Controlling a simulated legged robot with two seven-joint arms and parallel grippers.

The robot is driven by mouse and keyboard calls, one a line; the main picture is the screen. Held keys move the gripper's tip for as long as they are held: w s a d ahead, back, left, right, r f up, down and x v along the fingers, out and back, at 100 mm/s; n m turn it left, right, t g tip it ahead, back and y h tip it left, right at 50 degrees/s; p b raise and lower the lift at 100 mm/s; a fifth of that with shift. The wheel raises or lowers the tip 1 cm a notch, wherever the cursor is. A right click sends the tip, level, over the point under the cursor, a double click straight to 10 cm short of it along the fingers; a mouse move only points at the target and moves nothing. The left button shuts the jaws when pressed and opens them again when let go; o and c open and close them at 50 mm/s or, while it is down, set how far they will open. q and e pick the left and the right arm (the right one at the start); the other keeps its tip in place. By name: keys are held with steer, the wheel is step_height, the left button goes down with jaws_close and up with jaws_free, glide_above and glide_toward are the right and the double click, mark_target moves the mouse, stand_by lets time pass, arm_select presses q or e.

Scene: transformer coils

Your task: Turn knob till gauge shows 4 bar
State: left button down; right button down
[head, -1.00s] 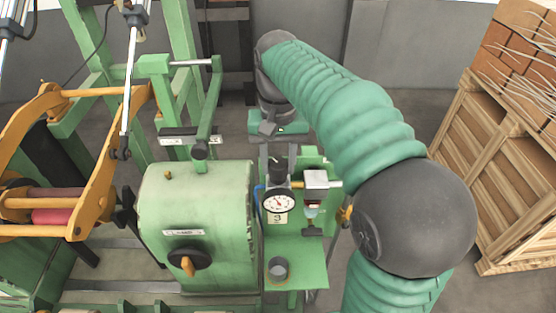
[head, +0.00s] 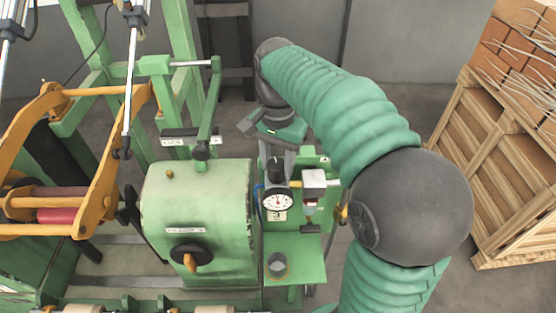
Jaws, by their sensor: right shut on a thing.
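The round gauge (head: 277,202) has a white face and dark rim and sits on the green panel beside the green machine housing. Its needle appears to point roughly upward, but the scale is too small to read. The black knob (head: 275,172) stands just above the gauge. My right gripper (head: 276,160) reaches down from above and is shut on the knob, with its grey fingers on either side. Part of the knob is hidden by the fingers. My left gripper is not in view.
A green housing (head: 200,215) with a black and orange selector (head: 190,257) stands left of the panel. A filter unit (head: 314,188) is close right of the gauge. A grey cup (head: 277,264) stands on the shelf below. Wooden crates (head: 510,170) are far right.

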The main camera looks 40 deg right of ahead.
mark_target(275, 163)
steer(key=shift+r, duration=0.1)
steer(key=c, duration=1.1)
jaws_free()
steer(key=shift+o, duration=1.2)
steer(key=shift+a, duration=0.25)
steer(key=shift+r, duration=0.1)
step_height(275, 163, up, 17)
steer(key=p, duration=0.1)
steer(key=shift+f, duration=0.2)
